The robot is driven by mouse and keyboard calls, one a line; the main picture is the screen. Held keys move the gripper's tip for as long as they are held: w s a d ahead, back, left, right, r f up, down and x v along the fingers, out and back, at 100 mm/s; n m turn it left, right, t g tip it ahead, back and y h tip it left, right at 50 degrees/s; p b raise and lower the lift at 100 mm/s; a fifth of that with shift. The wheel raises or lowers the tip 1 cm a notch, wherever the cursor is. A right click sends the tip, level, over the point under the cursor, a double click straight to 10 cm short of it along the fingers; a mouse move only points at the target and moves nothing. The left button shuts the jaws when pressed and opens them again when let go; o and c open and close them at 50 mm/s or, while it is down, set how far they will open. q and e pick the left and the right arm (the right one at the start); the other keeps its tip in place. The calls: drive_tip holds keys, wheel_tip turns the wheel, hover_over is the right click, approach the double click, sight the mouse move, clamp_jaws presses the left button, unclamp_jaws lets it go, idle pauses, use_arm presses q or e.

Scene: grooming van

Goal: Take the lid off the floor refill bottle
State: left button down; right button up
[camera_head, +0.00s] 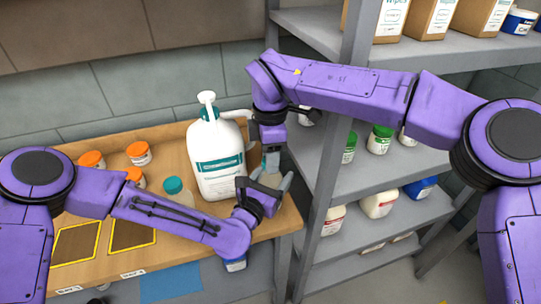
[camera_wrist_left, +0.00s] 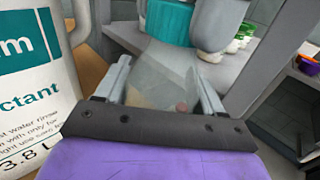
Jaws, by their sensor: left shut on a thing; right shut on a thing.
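A translucent bottle (camera_wrist_left: 165,85) with a teal lid (camera_wrist_left: 168,22) is between my two grippers in the left wrist view. My left gripper (camera_wrist_left: 165,95) is shut on the bottle's body; it also shows in the head view (camera_head: 266,187). My right gripper (camera_head: 271,160) comes down from above and is shut on the teal lid, with its grey fingers on either side. In the head view the grippers mostly hide the bottle and lid. I cannot tell whether the lid is still seated on the neck. Another clear bottle with a teal lid (camera_head: 174,187) stands on the wooden table (camera_head: 270,228).
A large white pump jug (camera_head: 217,158) stands close left of my grippers. Several orange-lidded jars (camera_head: 139,153) stand farther left, behind two dark yellow-edged squares (camera_head: 131,234). A grey shelf rack (camera_head: 330,180) with jars and boxes stands close on the right.

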drive_tip(key=n, duration=0.5)
drive_tip(key=shift+n, duration=0.4)
drive_tip(key=n, duration=0.3)
drive_tip(key=shift+n, duration=0.4)
drive_tip(key=o, duration=1.2)
drive_tip(key=shift+c, duration=0.2)
drive_tip(key=shift+r, duration=0.15)
